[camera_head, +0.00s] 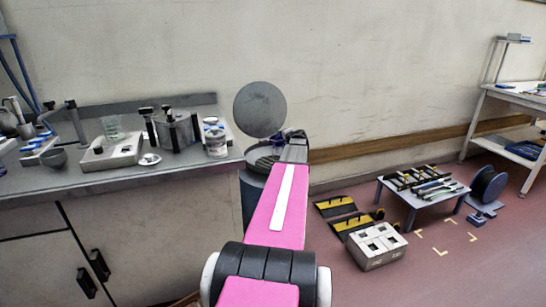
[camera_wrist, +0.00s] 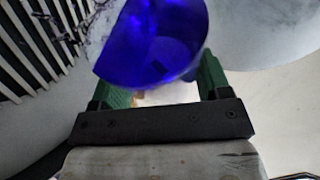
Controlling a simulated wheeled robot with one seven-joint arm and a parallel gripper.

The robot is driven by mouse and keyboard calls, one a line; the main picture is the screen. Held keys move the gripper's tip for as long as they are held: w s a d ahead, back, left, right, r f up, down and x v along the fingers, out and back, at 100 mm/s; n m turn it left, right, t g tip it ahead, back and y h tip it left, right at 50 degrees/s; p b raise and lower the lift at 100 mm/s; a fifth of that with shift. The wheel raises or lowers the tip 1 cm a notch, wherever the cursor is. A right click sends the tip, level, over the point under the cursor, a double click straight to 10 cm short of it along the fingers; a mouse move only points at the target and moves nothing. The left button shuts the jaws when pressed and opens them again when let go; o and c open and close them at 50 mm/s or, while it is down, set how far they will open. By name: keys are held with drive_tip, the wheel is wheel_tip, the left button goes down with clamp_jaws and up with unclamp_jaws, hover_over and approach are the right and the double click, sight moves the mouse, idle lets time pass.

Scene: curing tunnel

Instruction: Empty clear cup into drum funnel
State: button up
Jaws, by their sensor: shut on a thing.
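My gripper (camera_head: 294,138) is at the far end of my pink arm, over or beside the dark drum funnel (camera_head: 262,158) at the right end of the counter. In the wrist view its green fingers (camera_wrist: 162,85) are shut on the cup (camera_wrist: 150,45), which shows as a deep translucent blue round shape. I cannot tell whether the blue is liquid inside or the cup's own colour. The cup looks tilted, but how far is unclear. The arm and gripper hide part of the funnel. A slotted dark-and-white surface (camera_wrist: 40,45) shows at upper left of the wrist view.
A round grey lid (camera_head: 260,109) stands up behind the funnel. A low table (camera_head: 408,203) and a white block (camera_head: 376,250) stand on the floor at right.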

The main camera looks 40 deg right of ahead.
sight(279, 137)
drive_tip(key=shift+s+a+r+n+t+h, duration=0.15)
drive_tip(key=shift+a+r+n+t+h, duration=0.4)
drive_tip(key=shift+n, duration=0.35)
idle(1.2)
drive_tip(key=shift+a+r+p, duration=0.1)
drive_tip(key=shift+a+p, duration=0.15)
drive_tip(key=shift+p, duration=0.05)
drive_tip(key=shift+s+a+r+n+t+h, duration=0.1)
drive_tip(key=shift+a+r+n+t+h, duration=0.1)
drive_tip(key=shift+a+n+t+h, duration=0.35)
drive_tip(key=shift+s+a+r+n+t+h, duration=0.15)
drive_tip(key=shift+a+n+t, duration=0.15)
drive_tip(key=shift+n, duration=0.4)
drive_tip(key=shift+s+a+r+n+t+h, duration=0.15)
drive_tip(key=shift+a+n+t, duration=0.15)
drive_tip(key=shift+n, duration=0.35)
drive_tip(key=shift+a+r+n+t, duration=0.1)
drive_tip(key=shift+a+n+t, duration=0.45)
drive_tip(key=shift+n, duration=0.45)
drive_tip(key=shift+w+d+m+g, duration=0.15)
drive_tip(key=shift+d+m+g, duration=0.4)
drive_tip(key=shift+m, duration=0.35)
drive_tip(key=shift+d, duration=0.1)
